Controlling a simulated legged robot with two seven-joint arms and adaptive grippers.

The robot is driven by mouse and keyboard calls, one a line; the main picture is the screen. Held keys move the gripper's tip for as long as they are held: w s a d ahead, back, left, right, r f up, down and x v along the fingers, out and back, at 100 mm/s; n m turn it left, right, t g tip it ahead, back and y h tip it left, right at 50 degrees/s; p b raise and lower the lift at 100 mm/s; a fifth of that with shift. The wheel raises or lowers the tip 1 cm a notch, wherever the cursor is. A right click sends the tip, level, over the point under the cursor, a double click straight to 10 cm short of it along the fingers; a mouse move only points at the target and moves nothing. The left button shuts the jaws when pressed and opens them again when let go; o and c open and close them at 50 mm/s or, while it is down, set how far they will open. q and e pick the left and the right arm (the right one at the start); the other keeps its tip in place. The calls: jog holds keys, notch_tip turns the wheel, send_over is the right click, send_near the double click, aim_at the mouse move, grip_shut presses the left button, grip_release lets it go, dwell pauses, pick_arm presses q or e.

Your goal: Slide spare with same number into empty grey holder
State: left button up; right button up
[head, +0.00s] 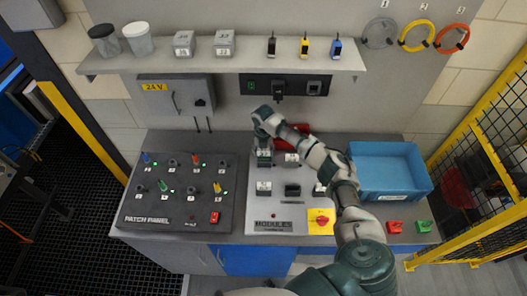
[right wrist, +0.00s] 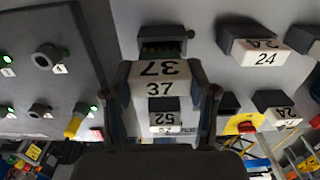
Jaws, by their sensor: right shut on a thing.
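My right gripper (head: 264,148) is over the upper left of the MODULES panel (head: 275,226). In the right wrist view its fingers (right wrist: 162,108) are shut on a pale block numbered 37 (right wrist: 158,70). An open grey holder with a dark slot and greenish contacts (right wrist: 163,42) is just beyond the block. I cannot tell whether the block touches it. A block numbered 24 (right wrist: 264,57) sits to the right, and one numbered 52 (right wrist: 164,117) is below. Two spare blocks stand on the shelf, left (head: 184,44) and right (head: 224,43). My left gripper is not in view.
A dark socket (head: 292,190) is in the panel's lower row. The patch panel (head: 180,218) with knobs and lights is on the left. A red-on-yellow switch (head: 320,222) and a blue bin (head: 392,170) are on the right. The shelf (head: 255,60) overhangs the back.

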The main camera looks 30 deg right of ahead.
aim_at(263, 155)
jog(key=shift+d+f, duration=0.1)
jog(key=shift+s+a+f+b, duration=0.1)
jog(key=shift+a+f+b, duration=0.1)
jog(key=shift+f+b, duration=0.15)
jog(key=shift+f, duration=0.15)
jog(key=shift+f, duration=0.45)
jog(key=shift+f+b, duration=0.65)
jog(key=shift+f, duration=0.2)
jog(key=o, duration=1.3)
jog(key=shift+a, duration=0.1)
jog(key=shift+c, duration=0.2)
